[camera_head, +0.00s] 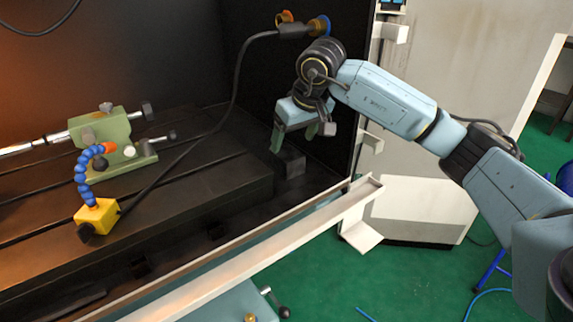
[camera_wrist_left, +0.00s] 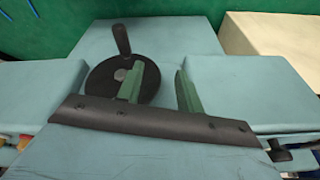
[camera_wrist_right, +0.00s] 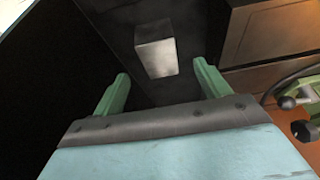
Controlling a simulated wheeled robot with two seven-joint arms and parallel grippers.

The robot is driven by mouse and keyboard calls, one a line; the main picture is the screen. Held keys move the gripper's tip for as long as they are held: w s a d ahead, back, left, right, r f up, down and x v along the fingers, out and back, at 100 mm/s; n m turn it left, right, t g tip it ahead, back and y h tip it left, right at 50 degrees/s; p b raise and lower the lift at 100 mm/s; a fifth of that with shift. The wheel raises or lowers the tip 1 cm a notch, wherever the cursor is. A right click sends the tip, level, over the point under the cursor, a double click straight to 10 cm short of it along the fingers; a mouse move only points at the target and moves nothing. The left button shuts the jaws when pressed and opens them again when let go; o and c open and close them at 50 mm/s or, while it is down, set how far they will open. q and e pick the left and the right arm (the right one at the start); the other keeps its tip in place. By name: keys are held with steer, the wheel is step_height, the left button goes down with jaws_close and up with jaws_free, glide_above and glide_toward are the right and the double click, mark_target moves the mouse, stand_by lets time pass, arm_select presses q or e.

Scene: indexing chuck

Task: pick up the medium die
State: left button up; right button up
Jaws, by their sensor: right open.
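A small dark block (camera_head: 290,163), which may be the medium die, stands at the right end of the machine bed. In the right wrist view it is a grey metal block (camera_wrist_right: 157,50) with a lighter end face. No other block shows to compare its size. My right gripper (camera_head: 302,137) is open and empty just above the block. In the right wrist view the block lies beyond and between its green fingertips (camera_wrist_right: 160,76), apart from both. My left gripper (camera_wrist_left: 158,82) is open and empty in the left wrist view, in front of a black handwheel (camera_wrist_left: 108,82).
A green fixture (camera_head: 105,135) and a yellow base (camera_head: 97,216) with a blue segmented hose stand on the slotted bed (camera_head: 200,180). A dark cable arches across the bed. A dark wall rises close behind the right gripper; a pale rail (camera_head: 270,255) runs along the front.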

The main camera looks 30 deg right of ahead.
mark_target(286, 152)
steer(key=shift+b+x, duration=0.3)
steer(key=shift+x, duration=1)
steer(key=shift+w+b+x, duration=0.2)
steer(key=shift+b+x, duration=0.4)
steer(key=shift+x, duration=0.55)
steer(key=shift+b+x, duration=0.3)
steer(key=shift+x, duration=0.65)
steer(key=shift+w+d+f, duration=0.1)
steer(key=shift+w, duration=0.15)
arm_select(q)
steer(key=w+d+r+t, duration=0.2)
steer(key=w+r+t, duration=0.1)
steer(key=r, duration=0.3)
steer(key=shift+d+h, duration=0.3)
steer(key=shift+h, duration=0.1)
steer(key=shift+w, duration=0.1)
arm_select(e)
steer(key=c, duration=1.6)
jaws_close()
steer(key=shift+r, duration=0.2)
